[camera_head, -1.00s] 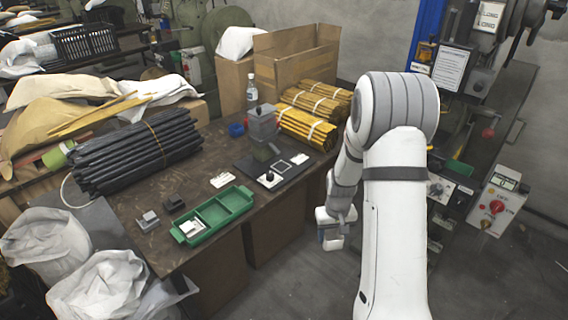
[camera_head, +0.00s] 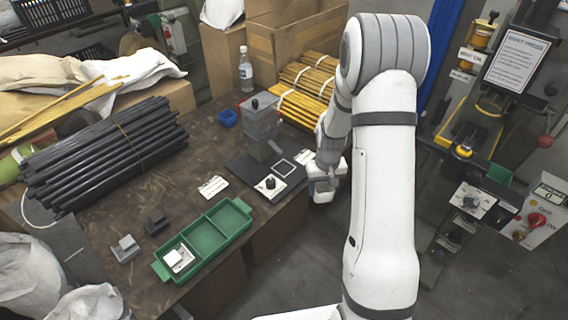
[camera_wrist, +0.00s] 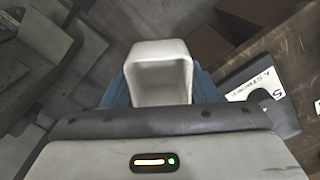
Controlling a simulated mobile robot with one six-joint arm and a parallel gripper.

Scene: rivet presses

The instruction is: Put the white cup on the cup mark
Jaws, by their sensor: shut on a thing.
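The white cup (camera_wrist: 159,52) is square with rounded corners, and its open end shows in the wrist view. My gripper (camera_wrist: 160,88) is shut on it, with blue fingers on either side. In the head view my gripper (camera_head: 323,190) hangs off the table's right edge, right of the dark board; the cup cannot be made out clearly there. A white square outline (camera_head: 275,168) on the dark board (camera_head: 240,164) may be the cup mark; I cannot tell for sure. The outline is bare.
A green tray (camera_head: 228,236), a bottle (camera_head: 246,72), yellow rod bundles (camera_head: 297,108) and black rods (camera_head: 105,150) share the table. A press with controls (camera_head: 470,200) stands right.

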